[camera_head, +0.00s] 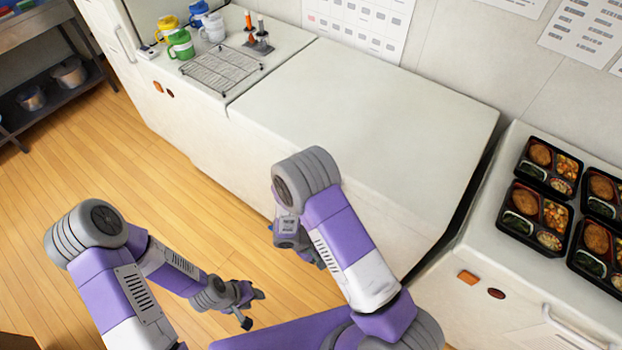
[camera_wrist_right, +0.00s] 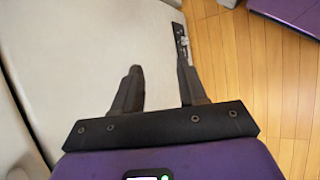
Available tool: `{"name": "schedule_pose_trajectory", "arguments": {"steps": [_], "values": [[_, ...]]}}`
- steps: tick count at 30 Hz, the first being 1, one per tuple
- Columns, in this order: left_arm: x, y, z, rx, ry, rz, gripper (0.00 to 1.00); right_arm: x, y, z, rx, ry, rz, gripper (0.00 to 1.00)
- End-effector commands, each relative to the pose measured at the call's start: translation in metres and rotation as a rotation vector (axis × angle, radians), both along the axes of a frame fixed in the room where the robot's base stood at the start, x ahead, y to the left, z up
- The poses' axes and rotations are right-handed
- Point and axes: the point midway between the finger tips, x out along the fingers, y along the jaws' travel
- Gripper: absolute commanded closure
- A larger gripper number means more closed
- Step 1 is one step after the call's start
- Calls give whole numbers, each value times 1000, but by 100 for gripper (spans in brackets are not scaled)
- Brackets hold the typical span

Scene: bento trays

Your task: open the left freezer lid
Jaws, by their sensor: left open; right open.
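A white chest with a flat pale top (camera_head: 360,125) fills the middle of the head view. Left of it stands a white unit (camera_head: 190,125) with orange and red marks and a handle (camera_head: 122,45) on its front. I cannot tell which one is the left freezer; no lid shows raised. My left gripper (camera_head: 252,308) is open and empty over the floor, apart from the units. My right gripper is low by the middle chest's front, partly hidden by my arm. In the right wrist view it (camera_wrist_right: 159,68) is open and empty, facing a pale surface (camera_wrist_right: 75,60) and a dark strip (camera_wrist_right: 181,42).
Coloured mugs (camera_head: 181,45), a wire rack (camera_head: 220,68) and a holder with upright tools (camera_head: 258,45) stand on the left unit. Bento trays (camera_head: 536,217) sit on the right white unit (camera_head: 510,270). A shelf (camera_head: 35,25) stands far left. Wooden floor (camera_head: 60,150) is clear.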

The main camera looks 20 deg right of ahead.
Motion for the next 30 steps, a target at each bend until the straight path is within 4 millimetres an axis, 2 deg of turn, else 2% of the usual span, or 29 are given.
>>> {"name": "schedule_pose_trajectory", "arguments": {"steps": [1,3,6,9,12,14,24,30], "values": [[0,0,-8,0,0,0,57,35,0,11,-128,-105,92,58],[0,0,-13,0,0,0,57,79,5,37,-279,-263,189,58],[0,0,-17,0,-1,0,57,126,23,77,-431,-482,295,58],[0,0,-20,0,-1,0,57,154,43,108,-518,-647,360,58],[0,0,-21,0,-1,-1,57,167,54,126,-556,-738,392,58],[0,0,-21,0,-1,-1,57,172,53,129,-566,-759,397,58],[0,0,-25,0,-1,-1,57,202,14,119,-566,-759,397,58],[0,0,-26,0,-1,-1,57,213,0,116,-566,-758,398,58]]}}
